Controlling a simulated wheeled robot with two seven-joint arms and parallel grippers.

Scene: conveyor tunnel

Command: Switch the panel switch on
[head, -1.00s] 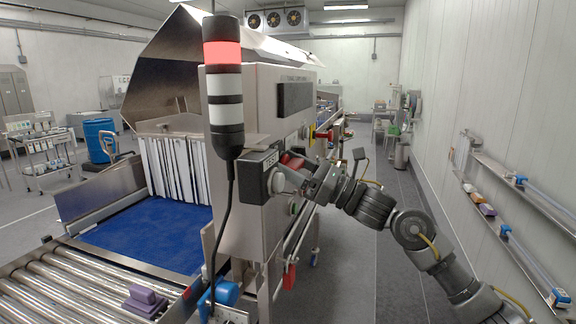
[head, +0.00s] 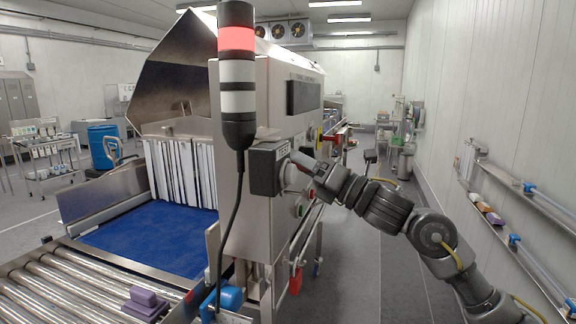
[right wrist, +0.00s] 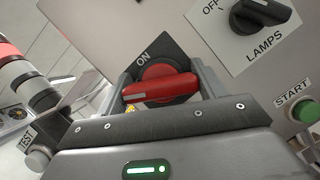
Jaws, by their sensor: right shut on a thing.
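The panel switch is a red rotary handle (right wrist: 160,90) on a dark square plate marked ON, in the right wrist view. The ON label sits just above the handle, slightly left. The handle lies about level across the picture. My right gripper (right wrist: 163,84) is shut on it, with one finger at each end. In the head view my right gripper (head: 302,168) reaches from the right to the metal panel cabinet (head: 250,215) and hides the handle. My left gripper is out of view.
A black LAMPS knob (right wrist: 262,12) and a green START button (right wrist: 305,112) sit close right of the switch. A TEST button (right wrist: 38,158) is at the left. A signal tower (head: 237,75) with a red light stands before the cabinet.

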